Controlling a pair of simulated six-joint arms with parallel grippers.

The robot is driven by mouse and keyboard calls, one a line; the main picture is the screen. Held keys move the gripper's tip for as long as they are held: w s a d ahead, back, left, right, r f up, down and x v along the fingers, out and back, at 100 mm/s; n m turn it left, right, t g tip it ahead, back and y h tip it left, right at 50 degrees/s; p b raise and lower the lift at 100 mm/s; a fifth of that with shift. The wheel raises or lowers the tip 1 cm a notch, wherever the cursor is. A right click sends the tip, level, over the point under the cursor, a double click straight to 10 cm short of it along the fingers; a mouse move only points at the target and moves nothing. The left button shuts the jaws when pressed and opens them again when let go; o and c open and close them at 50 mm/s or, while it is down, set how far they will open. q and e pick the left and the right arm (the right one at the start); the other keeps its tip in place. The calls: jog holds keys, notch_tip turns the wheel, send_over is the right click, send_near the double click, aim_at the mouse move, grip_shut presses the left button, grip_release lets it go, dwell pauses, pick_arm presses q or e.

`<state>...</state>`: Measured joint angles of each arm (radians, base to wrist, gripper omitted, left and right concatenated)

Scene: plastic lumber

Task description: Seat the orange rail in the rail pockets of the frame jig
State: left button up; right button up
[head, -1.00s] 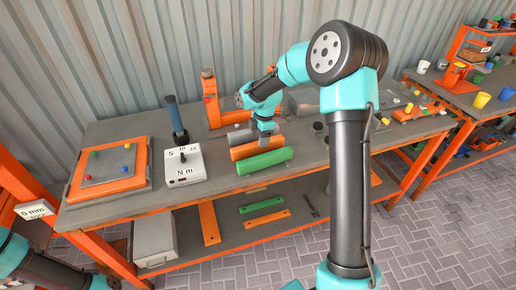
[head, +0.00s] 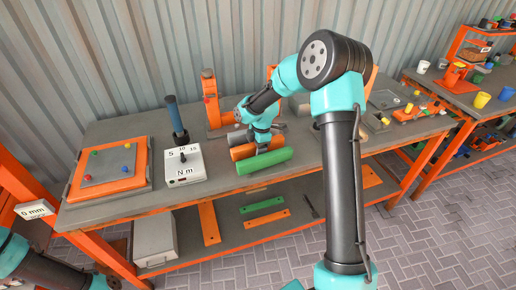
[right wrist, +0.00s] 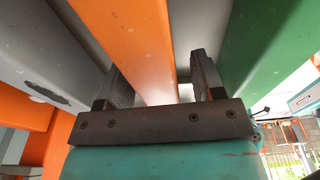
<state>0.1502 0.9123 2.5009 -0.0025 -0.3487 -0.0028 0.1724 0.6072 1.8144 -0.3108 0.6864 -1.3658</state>
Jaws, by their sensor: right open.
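The orange rail (head: 240,152) lies on the bench between a grey rail and a green rail. My right gripper (head: 263,148) points down at the orange rail's right part. In the right wrist view, its two dark fingers (right wrist: 160,80) stand apart, one on each side of the orange rail (right wrist: 138,40). Gaps show beside the rail, so the gripper looks open and not clamped. I cannot tell for sure which fixture is the frame jig; an orange-edged plate with coloured knobs (head: 130,184) sits at the bench's left. My left gripper is out of view.
The green rail (head: 265,161) lies in front, close to the right finger; the grey rail (right wrist: 45,50) lies on the other side. A torque meter (head: 184,165) stands left of the rails. An orange upright (head: 210,95) stands behind. Small fixtures (head: 385,100) occupy the bench's right.

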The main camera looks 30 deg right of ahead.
jog(key=shift+c, duration=0.3)
grip_shut()
jog(key=shift+r, duration=0.15)
notch_tip(320, 180, up, 10)
jog(key=shift+f, duration=0.1)
dwell(0.6)
dwell(0.3)
